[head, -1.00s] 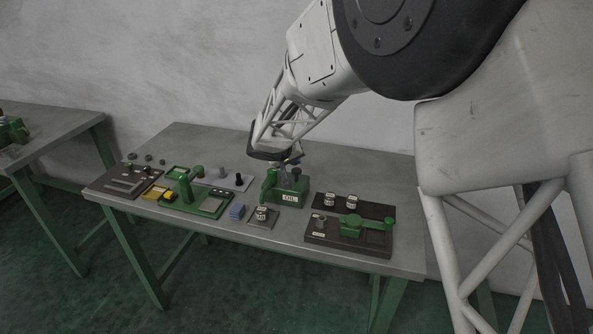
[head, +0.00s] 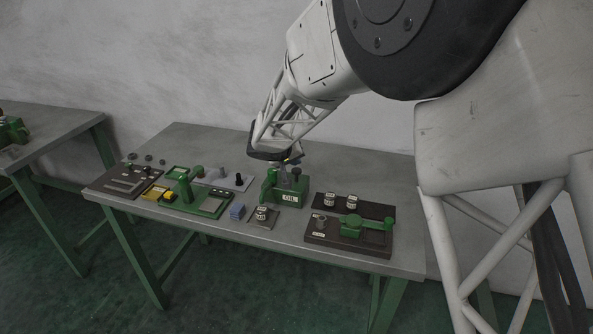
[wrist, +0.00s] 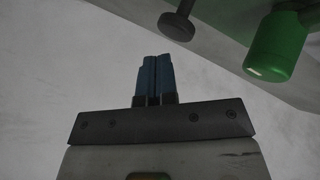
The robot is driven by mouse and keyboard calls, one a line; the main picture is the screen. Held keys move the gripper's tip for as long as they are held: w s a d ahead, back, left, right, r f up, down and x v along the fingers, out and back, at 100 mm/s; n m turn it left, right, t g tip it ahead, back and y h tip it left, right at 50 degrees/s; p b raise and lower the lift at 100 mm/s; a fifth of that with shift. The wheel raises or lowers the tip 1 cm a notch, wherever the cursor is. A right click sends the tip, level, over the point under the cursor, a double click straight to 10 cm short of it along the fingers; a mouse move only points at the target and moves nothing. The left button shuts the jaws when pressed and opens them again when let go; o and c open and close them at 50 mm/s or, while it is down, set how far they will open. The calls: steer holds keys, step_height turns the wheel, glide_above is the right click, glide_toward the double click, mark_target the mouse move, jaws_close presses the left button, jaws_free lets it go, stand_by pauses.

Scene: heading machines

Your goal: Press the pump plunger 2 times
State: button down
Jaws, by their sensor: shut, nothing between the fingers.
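The green pump unit (head: 288,198) with a white label stands on the table, just right of its middle. A dark round knob on a stem, which looks like the plunger, shows in the wrist view (wrist: 177,27), just beyond my fingertips. A green cylinder (wrist: 276,46) stands to its right there. My gripper (wrist: 155,57) has its blue fingers shut together, with nothing held. In the head view my gripper (head: 287,164) is above the pump unit, partly hidden by my arm. I cannot tell whether the fingers touch the knob.
A dark board with a green handle (head: 352,226) and two jars (head: 330,199) are to the right. The table's back is clear.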

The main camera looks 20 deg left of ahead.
mark_target(295, 169)
steer(key=shift+f, duration=1.35)
stand_by(2.1)
steer(key=shift+r, duration=1.35)
steer(key=shift+r, duration=0.1)
steer(key=shift+r, duration=2.4)
stand_by(0.7)
